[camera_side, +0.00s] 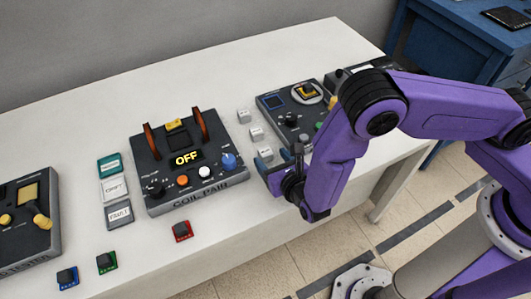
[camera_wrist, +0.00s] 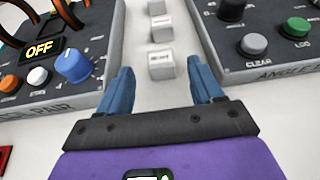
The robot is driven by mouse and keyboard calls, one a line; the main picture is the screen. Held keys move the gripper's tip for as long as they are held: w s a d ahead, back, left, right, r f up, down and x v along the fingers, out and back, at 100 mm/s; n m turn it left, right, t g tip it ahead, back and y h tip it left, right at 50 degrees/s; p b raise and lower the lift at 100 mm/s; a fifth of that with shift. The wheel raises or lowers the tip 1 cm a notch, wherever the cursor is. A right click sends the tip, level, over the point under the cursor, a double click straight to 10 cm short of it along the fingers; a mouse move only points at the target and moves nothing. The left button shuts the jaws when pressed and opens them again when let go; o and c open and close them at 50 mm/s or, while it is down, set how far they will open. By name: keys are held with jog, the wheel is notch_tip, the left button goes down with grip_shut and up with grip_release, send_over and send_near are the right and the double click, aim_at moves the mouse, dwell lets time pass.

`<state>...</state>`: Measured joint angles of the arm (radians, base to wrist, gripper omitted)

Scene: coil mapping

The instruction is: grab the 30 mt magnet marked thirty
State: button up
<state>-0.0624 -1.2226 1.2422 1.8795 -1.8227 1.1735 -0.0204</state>
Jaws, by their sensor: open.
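Three small white blocks stand in a column between two dark devices. In the side view they are the far block (camera_side: 243,116), the middle block (camera_side: 257,134) and the near block (camera_side: 265,153). The wrist view shows the same far block (camera_wrist: 156,7), middle block (camera_wrist: 161,28) and near block (camera_wrist: 161,65). Their top markings are too small to read, so I cannot tell which is marked thirty. My gripper (camera_wrist: 161,82) is open and empty, with its blue fingers spread either side of the near block's line. I cannot tell its exact height above the table.
The coil pair box (camera_side: 190,160) stands left of the blocks, its display reading OFF. An angle device (camera_side: 290,112) stands close on the right. Labelled pads (camera_side: 114,190) and small red (camera_side: 182,231), green (camera_side: 106,262) and blue (camera_side: 67,277) pieces lie farther left.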

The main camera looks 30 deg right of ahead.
aim_at(267, 154)
jog(key=shift+x, duration=1.6)
jog(key=shift+s, duration=0.1)
jog(key=c, duration=1.2)
grip_shut()
jog(key=shift+r, duration=0.1)
